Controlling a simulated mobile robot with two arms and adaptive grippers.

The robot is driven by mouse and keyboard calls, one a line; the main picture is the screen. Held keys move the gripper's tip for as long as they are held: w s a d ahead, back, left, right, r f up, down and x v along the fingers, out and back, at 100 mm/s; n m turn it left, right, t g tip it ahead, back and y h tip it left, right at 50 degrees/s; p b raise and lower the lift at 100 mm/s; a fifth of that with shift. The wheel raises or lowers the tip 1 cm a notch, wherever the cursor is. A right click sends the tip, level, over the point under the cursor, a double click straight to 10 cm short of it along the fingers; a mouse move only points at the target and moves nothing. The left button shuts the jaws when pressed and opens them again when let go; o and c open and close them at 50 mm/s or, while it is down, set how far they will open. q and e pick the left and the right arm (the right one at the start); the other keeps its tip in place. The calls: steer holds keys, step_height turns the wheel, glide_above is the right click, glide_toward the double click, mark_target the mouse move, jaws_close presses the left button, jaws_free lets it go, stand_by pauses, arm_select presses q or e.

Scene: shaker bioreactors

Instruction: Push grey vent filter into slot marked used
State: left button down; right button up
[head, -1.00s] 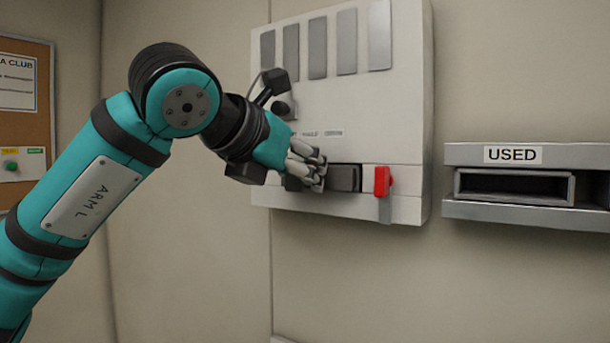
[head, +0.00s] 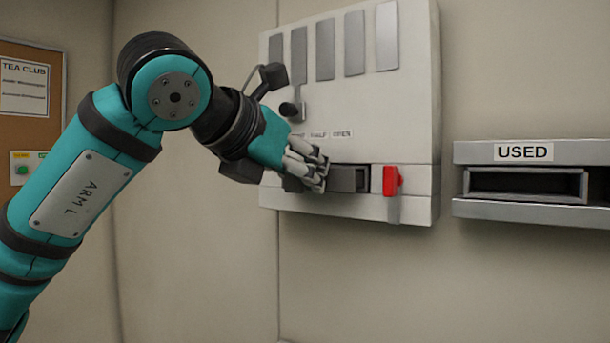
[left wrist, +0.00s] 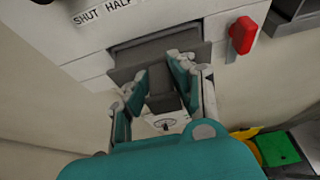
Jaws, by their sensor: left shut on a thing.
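The grey vent filter (head: 346,179) is a dark grey block at the lower front of the white wall unit. In the left wrist view its wide front plate (left wrist: 120,76) shows at the slot, with a narrower grip part standing out towards me. My left gripper (head: 320,174) is shut on that grip part; the fingers (left wrist: 160,88) lie on both sides of it. How far the block stands out of the unit is hard to tell. The slot marked USED (head: 526,183) is an open, dark, empty-looking frame on the right. My right gripper is not in view.
A red tab (head: 392,180) sticks out just right of the filter. A black lever (head: 291,108) is above, near the SHUT, HALF, OPEN labels. Bare wall lies between the white unit (head: 415,110) and the grey USED shelf (head: 475,152). A notice board (head: 45,125) hangs far left.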

mark_target(293, 178)
arm_select(q)
steer(key=shift+s+a, duration=0.25)
steer(key=shift+s, duration=0.15)
steer(key=shift+s+a+b, duration=0.15)
steer(key=shift+s+b, duration=0.1)
steer(key=shift+b, duration=0.2)
steer(key=shift+s+a, duration=0.25)
steer(key=shift+s, duration=0.1)
steer(key=shift+s+a+b, duration=0.15)
steer(key=shift+s+b, duration=0.1)
steer(key=shift+b, duration=0.25)
steer(key=shift+s+a, duration=0.25)
steer(key=shift+s, duration=0.1)
steer(key=shift+s+a+b, duration=0.15)
steer(key=shift+s+b, duration=0.05)
steer(key=shift+b, duration=0.15)
steer(key=shift+s+a+b, duration=0.5)
steer(key=shift+s+a, duration=0.2)
steer(key=shift+s, duration=0.35)
steer(key=shift+w, duration=0.1)
